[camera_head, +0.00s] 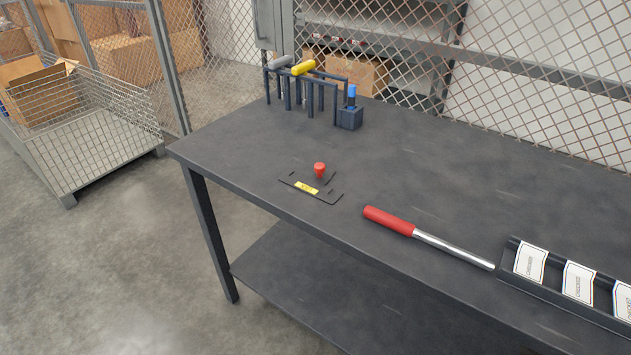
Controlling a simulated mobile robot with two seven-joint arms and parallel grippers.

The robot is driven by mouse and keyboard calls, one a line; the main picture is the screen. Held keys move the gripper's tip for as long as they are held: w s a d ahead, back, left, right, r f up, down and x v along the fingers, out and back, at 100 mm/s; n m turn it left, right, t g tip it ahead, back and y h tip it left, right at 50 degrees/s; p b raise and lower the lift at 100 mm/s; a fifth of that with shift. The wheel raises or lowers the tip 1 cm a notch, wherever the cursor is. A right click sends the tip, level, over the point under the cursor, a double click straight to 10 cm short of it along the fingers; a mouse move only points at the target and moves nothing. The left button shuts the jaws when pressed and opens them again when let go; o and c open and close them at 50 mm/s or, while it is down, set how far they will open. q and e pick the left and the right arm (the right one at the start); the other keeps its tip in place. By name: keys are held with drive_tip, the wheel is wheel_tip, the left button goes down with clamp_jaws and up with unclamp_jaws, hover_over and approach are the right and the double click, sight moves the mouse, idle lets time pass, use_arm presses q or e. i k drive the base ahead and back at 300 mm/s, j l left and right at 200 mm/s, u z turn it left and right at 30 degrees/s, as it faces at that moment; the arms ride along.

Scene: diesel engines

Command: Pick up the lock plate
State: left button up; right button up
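A flat dark plate with a yellow label (327,196), which looks like the lock plate, lies on the dark workbench (210,152) near its front edge, left of the picture's middle. A red knob (319,169) stands at the plate's back side; I cannot tell whether it is fixed to the plate. The plate's dark colour blends with the bench top, so its outline is hard to make out. Neither of my grippers shows in the head view.
A red-handled bar (388,220) lies right of the plate. A dark rack with white cards (530,262) is at the right. A stand with grey and yellow handles (304,68) and a blue-topped block (350,117) are at the back. A wire bin (90,130) stands left on the floor.

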sight(314, 184)
drive_tip(key=i+j, duration=0.15)
drive_tip(key=j, duration=0.15)
drive_tip(key=i+j+z, duration=0.1)
drive_tip(key=j, duration=0.2)
drive_tip(key=i+j, duration=0.15)
drive_tip(key=j, duration=0.15)
drive_tip(key=i+j, duration=0.15)
drive_tip(key=j, duration=0.2)
drive_tip(key=l+z, duration=0.05)
